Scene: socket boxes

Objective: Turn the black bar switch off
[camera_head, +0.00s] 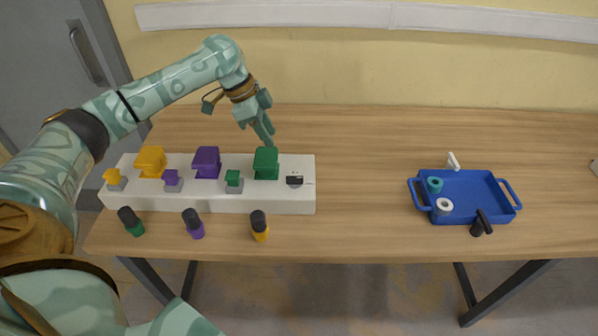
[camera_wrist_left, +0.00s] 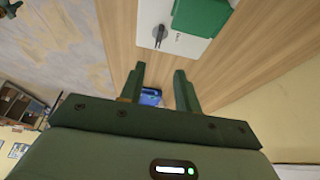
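The black bar switch (camera_head: 294,180) sits at the right end of the long white box (camera_head: 270,198), beside the large green block. It also shows in the left wrist view as a dark bar on a round grey base (camera_wrist_left: 159,33), with small lettering beside it. My left gripper (camera_head: 268,140) is above and behind the box, near the large green block (camera_head: 265,162). In the left wrist view its two fingers (camera_wrist_left: 160,75) stand apart with nothing between them. The gripper is apart from the switch. My right gripper is in no view.
Large yellow (camera_head: 151,160) and purple (camera_head: 206,161) blocks and small coloured ones stand on the box. Three black-topped plugs (camera_head: 194,223) lie in front of it. A blue tray (camera_head: 465,187) with small items is at right. The table between box and tray is clear.

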